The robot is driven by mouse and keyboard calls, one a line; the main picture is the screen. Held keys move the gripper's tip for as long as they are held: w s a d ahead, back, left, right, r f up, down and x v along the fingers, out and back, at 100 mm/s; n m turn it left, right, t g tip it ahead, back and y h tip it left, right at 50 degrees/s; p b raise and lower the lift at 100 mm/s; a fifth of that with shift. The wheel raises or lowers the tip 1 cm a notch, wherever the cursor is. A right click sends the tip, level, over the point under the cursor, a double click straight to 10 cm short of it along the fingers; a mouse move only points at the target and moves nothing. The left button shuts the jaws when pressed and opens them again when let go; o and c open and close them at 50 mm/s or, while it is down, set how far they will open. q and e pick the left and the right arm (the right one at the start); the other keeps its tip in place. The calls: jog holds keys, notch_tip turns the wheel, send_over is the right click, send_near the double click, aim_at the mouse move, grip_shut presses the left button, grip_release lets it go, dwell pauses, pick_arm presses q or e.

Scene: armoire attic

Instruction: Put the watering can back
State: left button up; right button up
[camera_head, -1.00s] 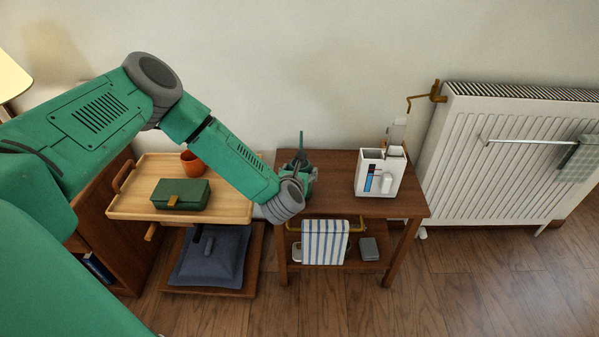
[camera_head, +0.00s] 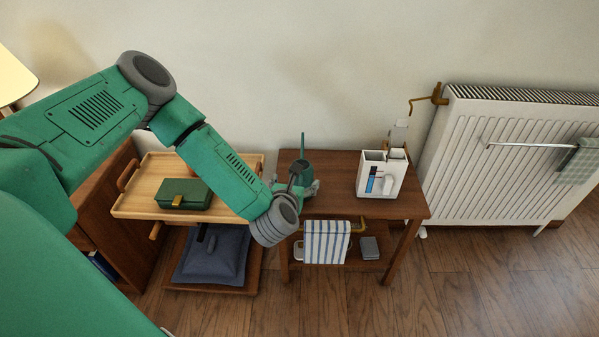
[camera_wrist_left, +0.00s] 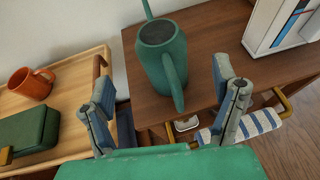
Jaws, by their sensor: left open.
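The green watering can (camera_wrist_left: 160,55) stands upright on the left end of the brown side table (camera_head: 335,195), its handle towards me and its thin spout pointing to the wall. In the head view the can (camera_head: 304,168) shows just beyond my left gripper (camera_head: 303,188), which hides its lower part. In the left wrist view my left gripper (camera_wrist_left: 164,80) is open, one finger on each side of the can's handle. The fingers look apart from the can, with nothing held. My right gripper is in neither view.
A wooden tray (camera_head: 145,203) with a green box (camera_head: 183,194) and an orange mug (camera_wrist_left: 31,83) lies left of the table. A white organizer (camera_head: 382,173) stands on the table's right. A striped towel (camera_head: 326,241) hangs in front. A radiator (camera_head: 510,165) is at right.

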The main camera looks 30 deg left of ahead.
pick_arm(q)
jog(key=s+d+f+m+g+h, duration=0.35)
jog(key=s+d+m, duration=0.45)
jog(key=m, duration=0.3)
jog(key=s+d+f+m+g+h, duration=0.2)
jog(key=s+d+f+m+h, duration=0.15)
jog(key=s+d+m, duration=0.5)
jog(key=s+a+m+g+y, duration=0.1)
jog(key=s+a+m+g, duration=0.2)
jog(key=s+a+m, duration=0.2)
jog(key=s+a+m+g+y, duration=0.1)
jog(key=s+a+m+g, duration=0.2)
jog(key=s+m, duration=0.7)
jog(key=a+m, duration=0.2)
jog(key=m, duration=0.4)
jog(key=shift+s+a+r+m+p, duration=0.15)
jog(key=shift+s+r+m+p, duration=0.15)
jog(key=shift+s+m, duration=0.1)
notch_tip(320, 180, up, 2)
jog(key=shift+w+r+p, duration=0.1)
jog(key=shift+r+p, duration=0.1)
jog(key=shift+p, duration=1)
